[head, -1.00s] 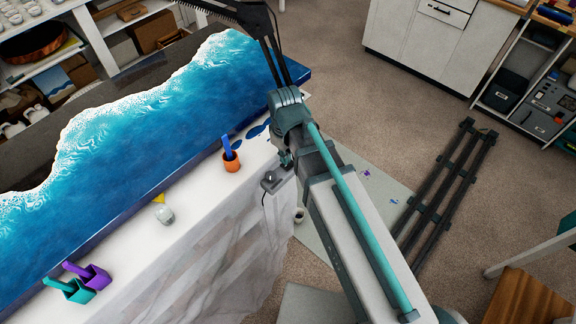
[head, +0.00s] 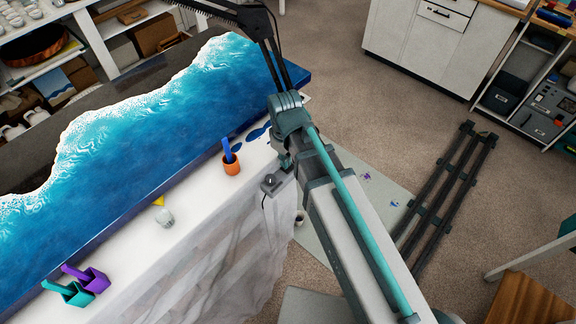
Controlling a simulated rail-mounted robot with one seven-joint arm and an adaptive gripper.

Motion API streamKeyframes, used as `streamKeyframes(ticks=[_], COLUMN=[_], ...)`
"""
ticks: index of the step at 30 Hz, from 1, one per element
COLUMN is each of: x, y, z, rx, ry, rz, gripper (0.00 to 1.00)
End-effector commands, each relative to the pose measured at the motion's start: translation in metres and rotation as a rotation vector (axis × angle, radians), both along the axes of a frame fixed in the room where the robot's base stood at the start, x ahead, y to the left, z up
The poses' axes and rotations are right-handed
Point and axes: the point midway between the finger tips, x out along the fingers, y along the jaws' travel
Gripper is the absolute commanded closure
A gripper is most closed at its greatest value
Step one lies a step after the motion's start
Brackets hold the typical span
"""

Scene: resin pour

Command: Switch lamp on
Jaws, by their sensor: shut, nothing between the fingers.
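A small grey switch box (head: 271,184) with a dark knob on top sits at the right edge of the white tabletop, and a dark cable hangs from it. A black jointed lamp arm (head: 268,40) rises behind the blue panel; its long dark head (head: 222,9) is cut off by the top edge. I cannot tell whether it is lit. My gripper (head: 284,161) is small in the view, pointing down just right of and above the switch box. It is shut and empty. Whether it touches the box is not clear, and my wrist partly hides it.
A blue wave-patterned panel (head: 190,105) covers much of the white table (head: 205,215). An orange cup (head: 231,164) with a blue tool stands close left of the switch box. A clear cup (head: 164,217), a purple cup (head: 95,280) and a teal cup (head: 77,294) stand further left.

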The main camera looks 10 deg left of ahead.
Motion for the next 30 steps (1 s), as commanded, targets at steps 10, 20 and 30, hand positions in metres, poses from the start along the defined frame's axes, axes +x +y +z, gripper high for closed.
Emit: streamKeyframes(ticks=[10, 20, 30], x=[0.0, 0.0, 0.0], y=[0.0, 0.0, 0.0001], z=[0.0, -0.0021, -0.0068], rx=[0.0, 0.0, 0.0], ry=[0.0, 0.0, 0.0], rz=[0.0, 0.0, 0.0], gripper=[1.0, 1.0, 1.0])
